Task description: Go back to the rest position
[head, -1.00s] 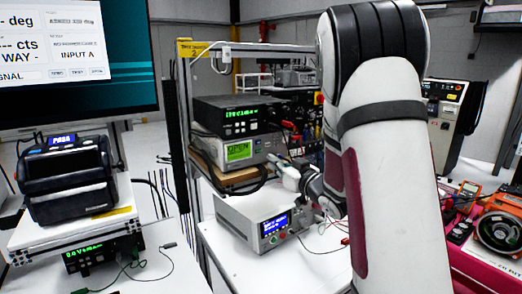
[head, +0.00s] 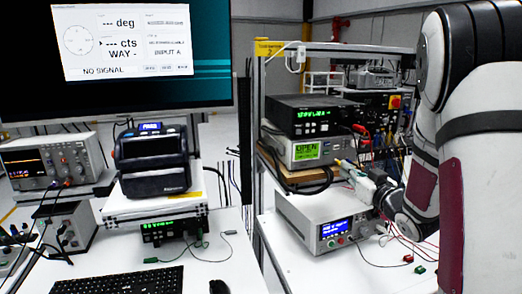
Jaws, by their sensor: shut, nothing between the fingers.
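My white arm fills the right side of the head view. My gripper (head: 345,166) is small and partly hidden by the arm's own links. It points left, just right of the grey instrument with the green "OPEN" display (head: 306,151) and above the white power supply with the blue display (head: 335,229). No object shows between its fingers, and it appears shut. I cannot tell whether it touches anything.
A black bench unit (head: 305,114) sits on the grey instrument. Red and green leads (head: 407,258) lie on the right white bench. At left are a large monitor (head: 200,100), an oscilloscope (head: 45,165), a black printer-like device (head: 152,160), a keyboard (head: 128,280) and a mouse (head: 219,287).

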